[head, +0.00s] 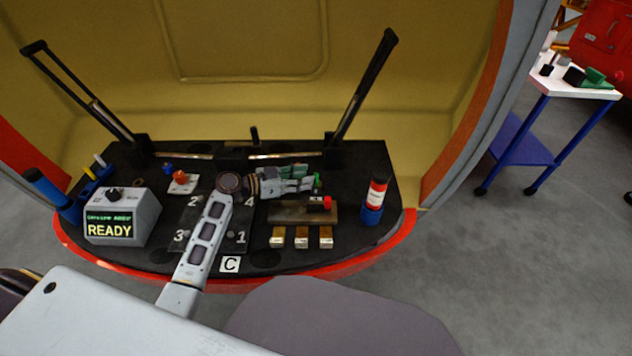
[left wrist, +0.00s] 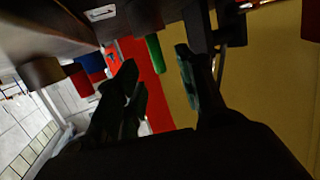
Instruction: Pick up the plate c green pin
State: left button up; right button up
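The green pin (head: 317,181) stands on the dark deck, just beyond the fingertips of my left gripper (head: 308,178). In the left wrist view the green pin (left wrist: 155,54) shows in the gap between the two spread fingers of my left gripper (left wrist: 158,75). The gripper is open and empty, and I cannot tell whether a finger touches the pin. The pin's base is partly hidden. A brown plate (head: 290,213) with a red pin (head: 327,203) lies in front of it. A white tag marked C (head: 230,264) lies at the deck's front. My right gripper is out of view.
A red-and-white bottle (head: 376,193) in a blue holder stands right of the plate. Several small wooden blocks (head: 302,237) lie in front. A READY display box (head: 122,217) is at left. Two tall black levers (head: 362,85) rise behind. A white cart (head: 565,85) stands far right.

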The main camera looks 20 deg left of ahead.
aim_at(316, 173)
pick_arm(q)
jog(key=shift+x, duration=2.45)
grip_shut()
